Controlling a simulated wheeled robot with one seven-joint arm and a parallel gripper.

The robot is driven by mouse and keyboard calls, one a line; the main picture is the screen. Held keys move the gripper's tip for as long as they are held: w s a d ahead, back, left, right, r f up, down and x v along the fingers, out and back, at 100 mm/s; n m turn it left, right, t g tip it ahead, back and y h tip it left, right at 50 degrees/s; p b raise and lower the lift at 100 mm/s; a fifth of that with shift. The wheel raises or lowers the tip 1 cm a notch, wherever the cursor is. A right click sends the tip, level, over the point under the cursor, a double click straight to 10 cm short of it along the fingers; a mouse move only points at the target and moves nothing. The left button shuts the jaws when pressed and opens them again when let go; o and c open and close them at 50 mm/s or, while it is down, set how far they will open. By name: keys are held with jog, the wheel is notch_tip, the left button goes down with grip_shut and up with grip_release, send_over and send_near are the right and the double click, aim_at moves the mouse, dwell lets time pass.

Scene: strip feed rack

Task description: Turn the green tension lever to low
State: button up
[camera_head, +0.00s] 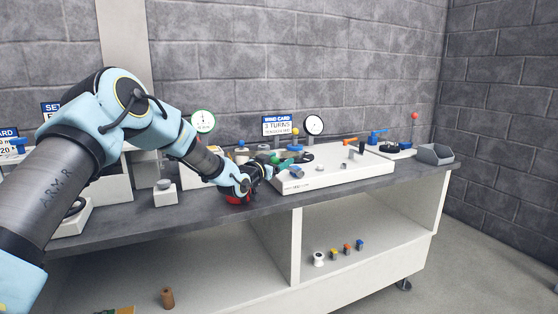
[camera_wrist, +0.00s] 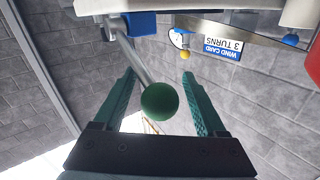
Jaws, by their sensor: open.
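The green tension lever shows in the wrist view as a green ball knob (camera_wrist: 160,102) on a thin grey rod, which runs up and left to a blue block (camera_wrist: 141,23) by the white housing. My gripper (camera_wrist: 158,76) is open, with one teal finger on each side of the knob and visible gaps between. The knob appears between the fingers, nearer the palm than the tips; I cannot tell its exact depth. In the head view my gripper (camera_head: 272,164) is at the left end of the white feed unit (camera_head: 340,176), and hides most of the lever. No low mark is readable.
A wind card (camera_head: 276,125) reading 3 turns and a round dial (camera_head: 313,125) stand behind the unit. An orange lever (camera_head: 349,141) and a blue lever (camera_head: 377,135) lie further right. A red object (camera_head: 237,200) sits below my wrist near the bench's front edge.

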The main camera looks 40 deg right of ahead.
jog(key=shift+a, duration=0.1)
grip_shut()
jog(key=shift+w, duration=0.1)
dwell(0.3)
jog(key=shift+w+f, duration=0.1)
jog(key=shift+f, duration=0.05)
dwell(0.7)
